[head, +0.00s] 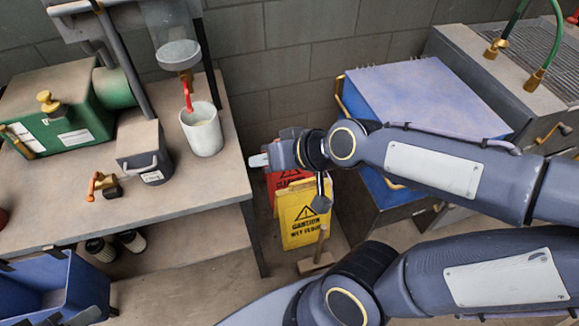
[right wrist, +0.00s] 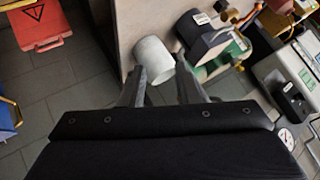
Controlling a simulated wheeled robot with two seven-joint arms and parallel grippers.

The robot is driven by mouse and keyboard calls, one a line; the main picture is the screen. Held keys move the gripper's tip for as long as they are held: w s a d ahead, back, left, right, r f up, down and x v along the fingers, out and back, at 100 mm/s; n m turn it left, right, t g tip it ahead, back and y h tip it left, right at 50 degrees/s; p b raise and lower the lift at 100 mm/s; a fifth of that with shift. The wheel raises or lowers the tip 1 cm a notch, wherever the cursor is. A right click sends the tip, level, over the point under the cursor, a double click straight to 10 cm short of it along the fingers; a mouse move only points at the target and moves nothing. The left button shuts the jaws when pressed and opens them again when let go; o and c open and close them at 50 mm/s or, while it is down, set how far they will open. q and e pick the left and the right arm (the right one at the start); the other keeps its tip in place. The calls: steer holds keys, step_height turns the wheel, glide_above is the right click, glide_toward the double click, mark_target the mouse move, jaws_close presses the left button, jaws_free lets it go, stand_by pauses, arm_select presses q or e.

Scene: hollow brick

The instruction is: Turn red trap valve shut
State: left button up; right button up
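The red trap valve (head: 188,96) is a small red lever under a round grey trap bowl (head: 178,55), at the top left in the head view. It hangs down over a white cylindrical cup (head: 203,130) on the bench. The cup also shows in the right wrist view (right wrist: 153,60), beyond my fingers. My right gripper (head: 260,160) is to the right of and below the valve, off the bench edge and apart from it. Its two fingers (right wrist: 161,80) are spread with nothing held between them. I cannot make out the valve in the wrist view. My left gripper is out of view.
On the bench (head: 190,180) stand a green machine (head: 70,100), a grey box (head: 145,150) and a small orange-handled valve (head: 103,185). Yellow (head: 298,215) and red caution signs stand on the floor beside the bench. A blue cabinet (head: 420,95) is at the right.

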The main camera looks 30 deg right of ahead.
steer(key=shift+g, duration=0.6)
steer(key=s, duration=0.2)
steer(key=s+d, duration=0.1)
steer(key=s, duration=0.1)
steer(key=shift+s+d+f, duration=0.1)
steer(key=shift+s+f, duration=0.1)
